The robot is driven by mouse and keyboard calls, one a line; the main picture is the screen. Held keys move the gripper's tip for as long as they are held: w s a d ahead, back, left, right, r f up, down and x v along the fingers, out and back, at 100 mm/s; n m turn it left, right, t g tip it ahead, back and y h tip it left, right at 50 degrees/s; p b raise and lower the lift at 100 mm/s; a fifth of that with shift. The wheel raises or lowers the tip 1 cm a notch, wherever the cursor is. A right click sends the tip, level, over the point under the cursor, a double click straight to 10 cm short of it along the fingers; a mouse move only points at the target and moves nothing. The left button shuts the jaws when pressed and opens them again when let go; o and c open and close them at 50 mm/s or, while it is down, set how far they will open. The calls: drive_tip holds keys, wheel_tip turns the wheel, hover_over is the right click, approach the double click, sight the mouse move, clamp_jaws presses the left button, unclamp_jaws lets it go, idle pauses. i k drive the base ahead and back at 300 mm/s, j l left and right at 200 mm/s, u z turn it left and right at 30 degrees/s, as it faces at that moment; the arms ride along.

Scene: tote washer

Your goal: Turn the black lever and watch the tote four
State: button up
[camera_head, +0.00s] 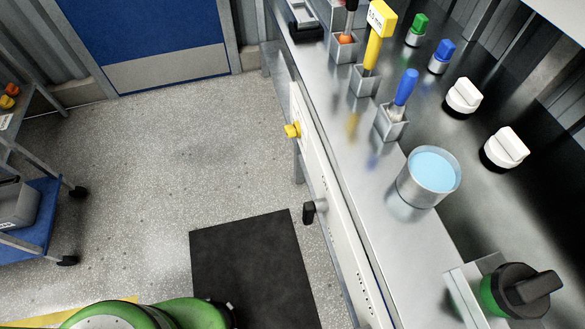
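A small black lever (309,212) sticks out from the white front panel (336,225) of the steel counter, below its front edge. A yellow lever (292,130) sits farther along the same panel. A larger black rotary knob (525,290) with a green collar stands at the lower right on a steel box. No tote is clearly seen; a grey box (14,205) on the trolley at the left is cut by the frame edge. My gripper is not in view; a green and grey part of my own body shows at the bottom.
The steel counter (395,230) holds a cup of blue liquid (430,176), tools in square holders, and white knobs (463,96). A black mat (252,270) lies on the floor before the panel. A wheeled trolley (40,228) stands left. The speckled floor between is clear.

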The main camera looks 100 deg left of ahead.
sight(321, 206)
drive_tip(key=l+u, duration=0.1)
drive_tip(key=u, duration=1.9)
drive_tip(key=k+l+u, duration=0.15)
drive_tip(key=l, duration=0.25)
drive_tip(key=k+l+u, duration=0.15)
drive_tip(key=l, duration=0.25)
drive_tip(key=k+l+u, duration=0.15)
drive_tip(key=l, duration=0.25)
drive_tip(key=k+j+u, duration=0.2)
drive_tip(key=j, duration=0.45)
drive_tip(key=i+l, duration=0.05)
drive_tip(key=i, duration=0.05)
